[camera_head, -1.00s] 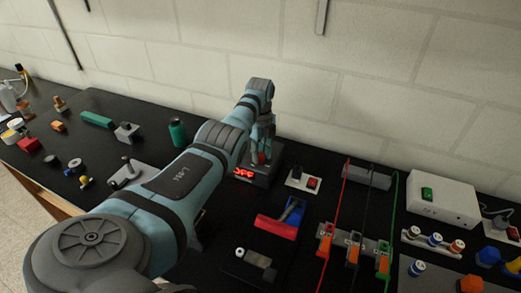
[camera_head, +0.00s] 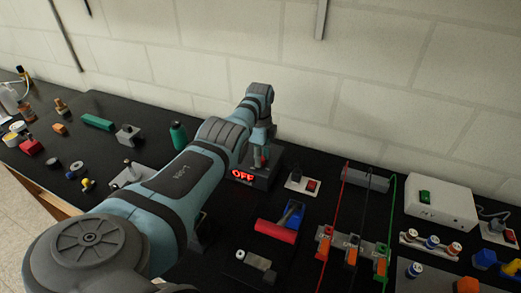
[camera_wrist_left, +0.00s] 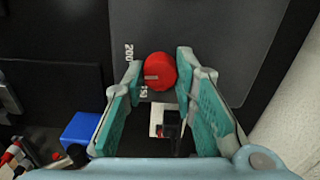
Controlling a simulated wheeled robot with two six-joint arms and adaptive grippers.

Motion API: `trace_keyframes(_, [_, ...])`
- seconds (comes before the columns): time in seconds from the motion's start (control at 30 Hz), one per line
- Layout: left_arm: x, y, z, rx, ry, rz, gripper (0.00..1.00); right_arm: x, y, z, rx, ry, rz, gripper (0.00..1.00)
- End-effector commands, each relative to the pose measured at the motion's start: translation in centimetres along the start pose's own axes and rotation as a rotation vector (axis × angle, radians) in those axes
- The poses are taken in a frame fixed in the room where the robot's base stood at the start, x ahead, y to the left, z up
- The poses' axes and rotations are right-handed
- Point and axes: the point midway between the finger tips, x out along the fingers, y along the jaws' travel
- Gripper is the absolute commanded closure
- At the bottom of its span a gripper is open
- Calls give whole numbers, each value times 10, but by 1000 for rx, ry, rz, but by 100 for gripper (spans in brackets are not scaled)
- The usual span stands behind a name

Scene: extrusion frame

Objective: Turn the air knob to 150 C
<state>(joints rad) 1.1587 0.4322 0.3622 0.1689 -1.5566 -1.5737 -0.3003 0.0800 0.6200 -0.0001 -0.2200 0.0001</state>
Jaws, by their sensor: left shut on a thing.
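The air knob (camera_wrist_left: 160,72) is a round red knob on the dark grey face of the station (camera_wrist_left: 212,35). A pale mark shows on its left part. The printed numbers 200 and 150 stand to its left and lower left. My left gripper (camera_wrist_left: 158,67) is shut on the knob, with one teal-padded finger on each side. In the head view the left gripper (camera_head: 262,157) reaches down at the station, whose red display (camera_head: 243,175) reads OFF. The knob is mostly hidden there by the fingers. My right gripper is in neither view.
A white plate with a red switch (camera_head: 313,185) stands just right of the station. A blue holder (camera_head: 293,212) with a red roll-like part (camera_head: 275,231) lies in front. A green bottle (camera_head: 178,136) stands left. Red, black and green cables run at right.

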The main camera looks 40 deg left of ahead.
Motion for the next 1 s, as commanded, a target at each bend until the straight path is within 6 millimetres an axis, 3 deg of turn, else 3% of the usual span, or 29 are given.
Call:
trace_keyframes(0.67, [-2, -2, 1, -97, -1, -6, 100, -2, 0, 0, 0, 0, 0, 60])
trace_keyframes(0.7, [-2, -2, 1, -97, -1, -6, 73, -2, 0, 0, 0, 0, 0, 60])
trace_keyframes(0.8, [-1, -1, 1, -97, -1, -5, 57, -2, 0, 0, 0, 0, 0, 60])
trace_keyframes(1.0, [-1, -1, 0, -96, -1, -3, 54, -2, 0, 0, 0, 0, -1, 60])
